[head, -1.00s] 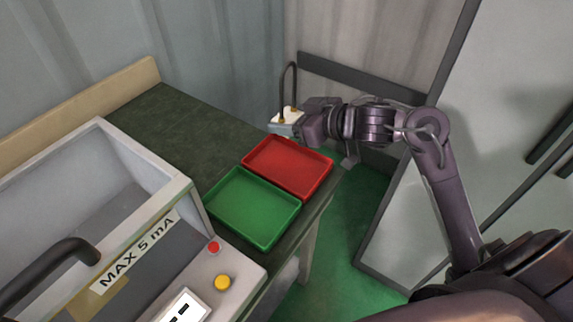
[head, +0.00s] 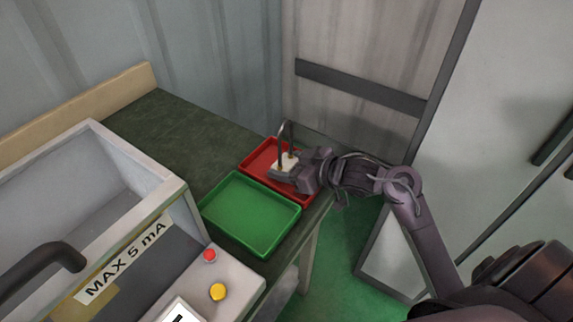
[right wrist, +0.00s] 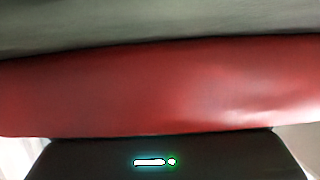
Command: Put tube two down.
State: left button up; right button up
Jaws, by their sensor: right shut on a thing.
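Tube two, a dark bent tube on a pale block (head: 287,162), is in my right gripper (head: 294,177), which is shut on it. The tube's loop points up. Tube and gripper are over the red tray (head: 256,160) in the head view. I cannot tell whether the block touches the tray's floor. In the right wrist view the red tray (right wrist: 150,90) spans the picture close up, and tube two does not show there. My left gripper is not in view.
An empty green tray (head: 250,213) sits beside the red one on the dark table (head: 190,135). At the left stands a grey test box (head: 180,190) with a black handle, a red button and a yellow button. A wall is behind the table.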

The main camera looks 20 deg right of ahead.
jog(key=o, duration=1.1)
jog(key=shift+f, duration=0.1)
jog(key=shift+r, duration=0.25)
jog(key=p+v, duration=0.1)
jog(key=v, duration=1.1)
